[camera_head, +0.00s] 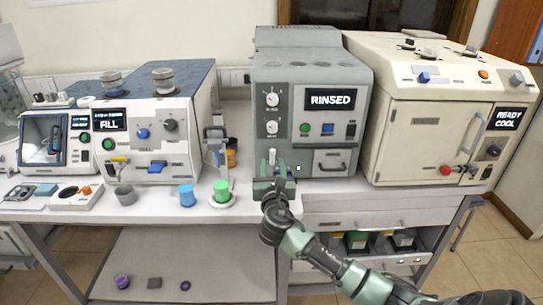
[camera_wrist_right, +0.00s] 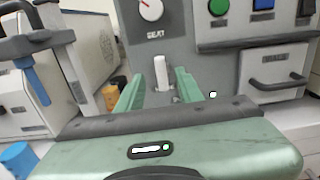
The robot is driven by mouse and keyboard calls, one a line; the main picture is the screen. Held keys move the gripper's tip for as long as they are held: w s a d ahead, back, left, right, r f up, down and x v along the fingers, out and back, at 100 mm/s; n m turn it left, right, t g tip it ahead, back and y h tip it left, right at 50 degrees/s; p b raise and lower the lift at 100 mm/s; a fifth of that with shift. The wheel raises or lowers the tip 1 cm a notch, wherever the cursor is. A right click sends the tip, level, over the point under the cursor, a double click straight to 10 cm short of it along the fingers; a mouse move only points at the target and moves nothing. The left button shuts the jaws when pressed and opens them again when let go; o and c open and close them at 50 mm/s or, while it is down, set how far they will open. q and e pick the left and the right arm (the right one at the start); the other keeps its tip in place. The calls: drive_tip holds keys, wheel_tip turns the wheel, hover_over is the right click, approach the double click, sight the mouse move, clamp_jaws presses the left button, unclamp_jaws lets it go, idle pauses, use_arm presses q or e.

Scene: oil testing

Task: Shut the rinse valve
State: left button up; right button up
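The rinse valve appears to be the small pale upright lever (camera_head: 272,157) low on the front of the grey machine (camera_head: 285,90), whose display reads RINSED. In the right wrist view the lever (camera_wrist_right: 160,72) stands upright between my fingers. My right gripper (camera_head: 270,180) is at the lower front of this machine; its green fingers (camera_wrist_right: 158,88) are apart, one on each side of the lever, with visible gaps. I cannot tell how deep the lever sits between them. My left gripper is not in view.
A drawer handle (camera_wrist_right: 278,82) lies right of the gripper. A green cup (camera_head: 221,190) on a white dish and a blue cup (camera_head: 187,195) stand to the left. A cream machine (camera_head: 425,115) stands at right, a FILL machine (camera_head: 150,130) at left.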

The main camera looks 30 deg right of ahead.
sight(272, 157)
drive_tip(key=x, duration=0.6)
drive_tip(key=shift+s, duration=0.1)
drive_tip(key=shift+d+f, duration=0.1)
clamp_jaws()
